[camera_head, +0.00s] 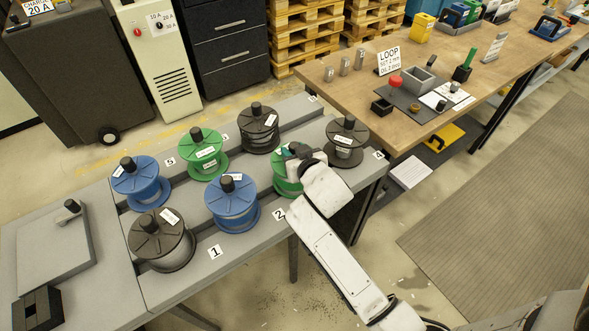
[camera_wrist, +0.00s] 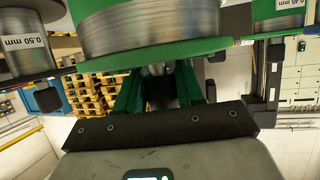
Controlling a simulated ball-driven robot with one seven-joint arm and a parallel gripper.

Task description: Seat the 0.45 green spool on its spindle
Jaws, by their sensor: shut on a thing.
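A green spool (camera_head: 286,184) is in the front row by label 2, partly hidden by my gripper (camera_head: 300,158). In the wrist view the same green spool (camera_wrist: 150,35) fills the top, and my gripper (camera_wrist: 160,92) is shut on its black knob (camera_wrist: 160,92). I cannot tell whether this spool is fully down or slightly raised; its spindle is hidden. Another green spool (camera_head: 204,158) stands in the back row. In the wrist view a green-flanged spool (camera_wrist: 283,28) at the upper right carries an upside-down label that seems to read 0.45 mm.
Blue spools stand in front (camera_head: 232,205) and behind (camera_head: 140,185). The rack (camera_head: 185,283) is grey. A wooden workbench (camera_head: 330,82) is behind right.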

